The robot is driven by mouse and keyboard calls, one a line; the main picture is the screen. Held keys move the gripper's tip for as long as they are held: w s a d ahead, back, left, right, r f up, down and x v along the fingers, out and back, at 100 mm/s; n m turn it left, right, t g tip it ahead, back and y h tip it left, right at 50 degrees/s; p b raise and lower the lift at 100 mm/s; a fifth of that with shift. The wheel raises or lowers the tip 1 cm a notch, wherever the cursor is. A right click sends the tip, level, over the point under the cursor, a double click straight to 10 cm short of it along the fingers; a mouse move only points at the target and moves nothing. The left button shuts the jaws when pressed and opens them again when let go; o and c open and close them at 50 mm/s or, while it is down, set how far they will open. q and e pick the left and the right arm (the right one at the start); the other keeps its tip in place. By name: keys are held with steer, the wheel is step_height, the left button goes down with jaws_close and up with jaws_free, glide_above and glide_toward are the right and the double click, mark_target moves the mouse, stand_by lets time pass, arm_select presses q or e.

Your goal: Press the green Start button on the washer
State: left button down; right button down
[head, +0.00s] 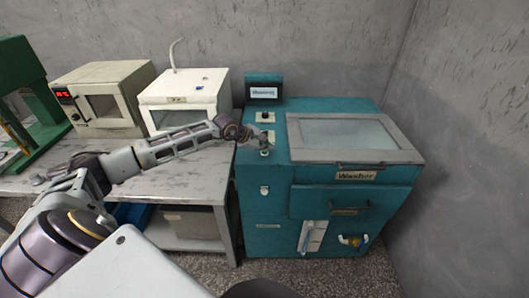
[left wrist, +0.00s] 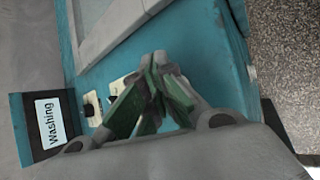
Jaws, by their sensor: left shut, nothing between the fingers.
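The teal washer (head: 270,205) stands at the right with its lid closed; its side also shows in the wrist view (left wrist: 205,60). Its small display (head: 263,91) reads "Washing", clearest in the left wrist view (left wrist: 48,124). A black knob on a pale plate (head: 265,117) sits on the left strip of the top. My left gripper (head: 266,145) is shut and empty, low over this strip, in front of the knob. In the wrist view its fingertips (left wrist: 155,62) meet and partly cover a second pale plate (left wrist: 120,83). I cannot make out the green Start button; the fingers may hide it. Contact is unclear.
A grey-framed glass lid (head: 350,135) lies just right of the gripper. A bench (head: 185,185) at the left holds two white box machines, one here (head: 105,95) and one here (head: 187,95), plus a green press (head: 25,100). A grey wall closes the right side.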

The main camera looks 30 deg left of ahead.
arm_select(q)
steer(key=shift+f, duration=0.1)
arm_select(e)
steer(key=shift+d, duration=0.2)
arm_select(q)
steer(key=shift+r, duration=0.85)
arm_select(e)
steer(key=shift+a+r, duration=0.15)
arm_select(q)
steer(key=shift+r, duration=0.1)
